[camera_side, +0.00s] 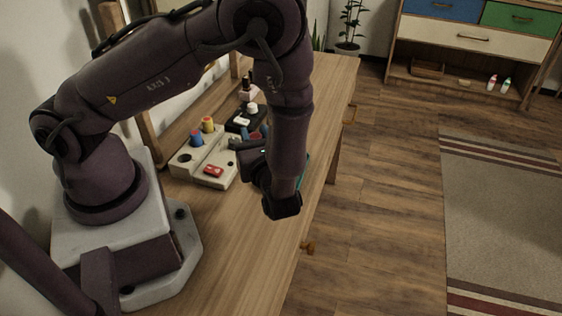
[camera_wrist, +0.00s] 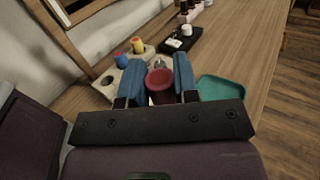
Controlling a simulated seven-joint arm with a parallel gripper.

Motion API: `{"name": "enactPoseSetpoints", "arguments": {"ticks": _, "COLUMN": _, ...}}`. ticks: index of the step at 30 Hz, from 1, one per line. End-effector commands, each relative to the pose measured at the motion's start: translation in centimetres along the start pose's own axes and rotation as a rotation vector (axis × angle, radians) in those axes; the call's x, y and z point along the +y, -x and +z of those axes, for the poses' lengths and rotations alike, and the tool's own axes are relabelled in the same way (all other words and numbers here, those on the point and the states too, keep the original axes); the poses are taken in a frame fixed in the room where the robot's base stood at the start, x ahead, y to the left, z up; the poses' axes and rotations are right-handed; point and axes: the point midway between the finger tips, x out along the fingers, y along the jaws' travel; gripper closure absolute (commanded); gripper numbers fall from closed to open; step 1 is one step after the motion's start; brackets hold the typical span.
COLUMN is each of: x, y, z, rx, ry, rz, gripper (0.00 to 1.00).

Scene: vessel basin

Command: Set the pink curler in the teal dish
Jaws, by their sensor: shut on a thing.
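The pink curler (camera_wrist: 160,86), a dark pink cylinder with a round open-looking end, stands between the blue fingers of my gripper (camera_wrist: 159,82) in the wrist view. My gripper is shut on it. The teal dish (camera_wrist: 220,88) is a shallow square-shaped dish on the table, just right of the right finger and apart from the curler. In the side view my gripper (camera_side: 253,140) is over the table beside the pale block, and my arm hides most of the teal dish (camera_side: 304,172). I cannot make out the curler clearly there.
The table's right edge lies near the dish.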

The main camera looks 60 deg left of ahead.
Motion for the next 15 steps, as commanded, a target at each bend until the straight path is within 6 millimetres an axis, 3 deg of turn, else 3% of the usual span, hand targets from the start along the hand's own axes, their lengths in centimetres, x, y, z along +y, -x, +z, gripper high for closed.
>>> {"name": "enactPoseSetpoints", "arguments": {"ticks": 1, "x": -1.2, "y": -0.5, "z": -0.7, "rx": -0.001, "ry": 0.003, "rz": 0.004, "gripper": 0.95}}
{"name": "enactPoseSetpoints", "arguments": {"ticks": 6, "x": -3.7, "y": -1.3, "z": -4.0, "rx": -0.001, "ry": -0.001, "rz": 0.002, "gripper": 0.95}}
{"name": "enactPoseSetpoints", "arguments": {"ticks": 15, "x": -5.7, "y": -1.9, "z": -6.5, "rx": 0.000, "ry": -0.001, "rz": 0.001, "gripper": 0.95}}
